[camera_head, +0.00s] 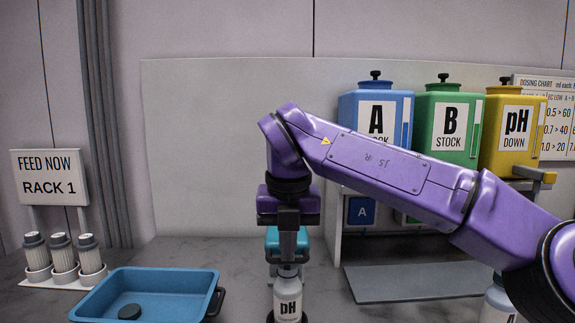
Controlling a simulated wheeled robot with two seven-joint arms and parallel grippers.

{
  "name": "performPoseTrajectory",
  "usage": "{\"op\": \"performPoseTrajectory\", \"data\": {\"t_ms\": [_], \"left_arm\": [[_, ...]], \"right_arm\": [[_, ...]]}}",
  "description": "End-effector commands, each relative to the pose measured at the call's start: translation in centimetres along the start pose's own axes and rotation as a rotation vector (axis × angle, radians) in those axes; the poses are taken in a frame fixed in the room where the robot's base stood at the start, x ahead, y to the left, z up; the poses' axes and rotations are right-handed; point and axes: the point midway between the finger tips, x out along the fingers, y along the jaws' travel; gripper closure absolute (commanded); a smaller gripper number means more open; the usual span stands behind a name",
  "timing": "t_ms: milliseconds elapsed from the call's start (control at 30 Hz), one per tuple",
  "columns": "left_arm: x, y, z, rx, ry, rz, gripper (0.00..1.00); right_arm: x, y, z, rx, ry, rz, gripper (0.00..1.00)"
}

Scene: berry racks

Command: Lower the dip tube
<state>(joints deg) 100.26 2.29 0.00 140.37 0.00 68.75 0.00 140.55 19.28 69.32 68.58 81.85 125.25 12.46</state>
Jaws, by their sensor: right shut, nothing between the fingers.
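My right gripper (288,258) points down at the end of my purple arm, with its narrow fingers shut and nothing held. It is directly above a small white bottle (288,307) labelled pH, which stands upright at the bottom edge of the picture. A teal block (273,241) shows behind the fingers, above the bottle's neck; the gripper hides its middle. I cannot make out a dip tube. It cannot be told whether the fingertips touch the block or the bottle. My left gripper is not in view.
A blue tray (158,277) with a dark round piece lies left of the bottle. Several capped cylinders (62,254) stand beside the Rack 1 sign (49,177). Blue (350,105), green (451,131) and yellow (510,138) stock tanks stand at right; a second bottle (497,304) is partly hidden.

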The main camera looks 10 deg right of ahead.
Motion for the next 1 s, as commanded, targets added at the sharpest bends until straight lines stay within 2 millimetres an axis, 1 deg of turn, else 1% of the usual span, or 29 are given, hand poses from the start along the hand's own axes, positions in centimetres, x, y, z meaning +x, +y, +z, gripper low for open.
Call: {"op": "performPoseTrajectory", "data": {"t_ms": [67,200,267,300,400,500,600,733,1000], "left_arm": [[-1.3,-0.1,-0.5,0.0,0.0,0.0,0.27],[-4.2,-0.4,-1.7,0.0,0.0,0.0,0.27],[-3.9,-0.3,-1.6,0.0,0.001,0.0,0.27],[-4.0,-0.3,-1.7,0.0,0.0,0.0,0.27],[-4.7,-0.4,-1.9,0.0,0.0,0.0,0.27],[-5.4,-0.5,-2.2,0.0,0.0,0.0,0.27],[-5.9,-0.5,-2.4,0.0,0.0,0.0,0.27],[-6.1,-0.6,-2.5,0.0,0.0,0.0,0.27],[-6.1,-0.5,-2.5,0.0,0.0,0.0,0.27]], "right_arm": [[-1.1,0.2,-0.1,-0.003,0.012,-0.005,1.0],[-5.0,0.2,0.2,-0.002,0.0,0.0,1.0],[-5.8,0.2,0.2,0.001,-0.003,0.0,1.0],[-6.8,0.2,0.2,0.001,-0.005,0.001,1.0],[-9.4,0.2,0.2,0.001,-0.007,0.002,1.0],[-11.5,0.2,0.2,0.002,-0.006,0.002,1.0],[-13.0,0.2,0.2,0.001,-0.006,0.002,1.0],[-13.9,0.1,0.2,0.001,-0.006,0.002,1.0],[-14.0,0.1,0.2,0.0,-0.006,0.003,1.0]]}}
